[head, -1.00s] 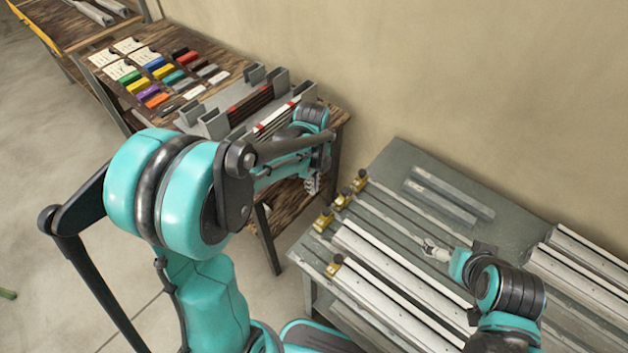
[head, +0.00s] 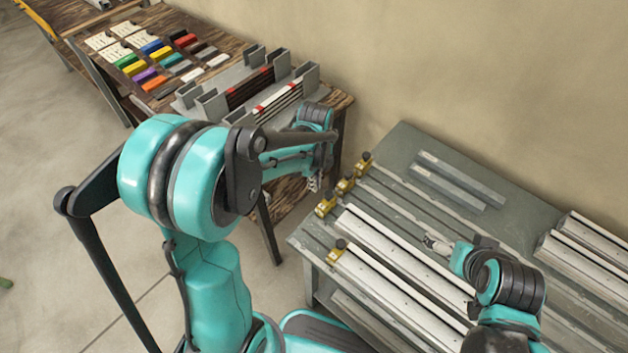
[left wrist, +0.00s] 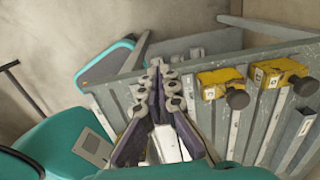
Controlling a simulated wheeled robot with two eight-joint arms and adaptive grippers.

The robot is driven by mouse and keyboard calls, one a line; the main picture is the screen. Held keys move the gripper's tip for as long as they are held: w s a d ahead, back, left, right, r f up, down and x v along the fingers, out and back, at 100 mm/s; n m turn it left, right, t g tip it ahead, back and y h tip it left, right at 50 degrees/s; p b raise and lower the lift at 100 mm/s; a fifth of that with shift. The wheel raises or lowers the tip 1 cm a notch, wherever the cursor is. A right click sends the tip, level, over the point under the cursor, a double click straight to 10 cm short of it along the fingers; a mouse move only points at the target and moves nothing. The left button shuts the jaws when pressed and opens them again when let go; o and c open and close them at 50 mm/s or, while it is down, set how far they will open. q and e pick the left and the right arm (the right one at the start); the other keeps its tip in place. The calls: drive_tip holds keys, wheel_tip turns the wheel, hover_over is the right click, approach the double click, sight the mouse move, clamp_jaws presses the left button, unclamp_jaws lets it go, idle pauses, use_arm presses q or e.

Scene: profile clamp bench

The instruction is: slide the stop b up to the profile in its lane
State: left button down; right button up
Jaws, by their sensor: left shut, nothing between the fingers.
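Several yellow stops with dark knobs sit at the left ends of the lanes on the grey bench (head: 395,150) in the head view: one at the back (head: 364,162), one in front of it (head: 346,184), a third (head: 326,204) and one nearer (head: 337,252). Their letters are unreadable there, so I cannot tell which is stop b. Long pale profiles (head: 400,243) lie along the lanes. My left gripper (head: 314,184) is shut and empty, left of the stops. In the left wrist view its fingers (left wrist: 158,68) are together, left of two labelled stops (left wrist: 222,84). My right gripper (head: 434,242) is over the lanes; its jaw state is unclear.
A wooden table (head: 150,103) at the back left holds coloured blocks and grey brackets (head: 255,85). Two loose grey bars (head: 445,190) lie at the bench's back. More pale rails (head: 580,255) lie at right. The wall stands close behind.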

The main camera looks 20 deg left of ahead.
use_arm(q)
drive_tip(key=shift+s+d+r, duration=0.1)
drive_tip(key=shift+s+d, duration=0.15)
drive_tip(key=shift+d, duration=0.4)
drive_tip(key=shift+s+d+r, duration=0.1)
drive_tip(key=shift+s+d, duration=0.1)
drive_tip(key=shift+d, duration=0.45)
drive_tip(key=shift+s+d+f, duration=0.1)
drive_tip(key=shift+s+d, duration=0.15)
drive_tip(key=shift+d, duration=0.25)
drive_tip(key=shift+s+d, duration=0.25)
drive_tip(key=shift+d, duration=0.45)
drive_tip(key=shift+s+d, duration=0.25)
drive_tip(key=shift+d, duration=0.4)
drive_tip(key=shift+s+d, duration=0.25)
drive_tip(key=shift+d, duration=0.45)
drive_tip(key=shift+s+d, duration=0.15)
drive_tip(key=shift+d, duration=0.3)
drive_tip(key=shift+a, duration=0.1)
drive_tip(key=shift+w+a, duration=0.2)
drive_tip(key=shift+a, duration=0.1)
drive_tip(key=shift+w+a, duration=0.1)
drive_tip(key=shift+a, duration=0.2)
wheel_tip(320, 180, up, 7)
drive_tip(key=p, duration=0.5)
drive_tip(key=shift+p, duration=0.3)
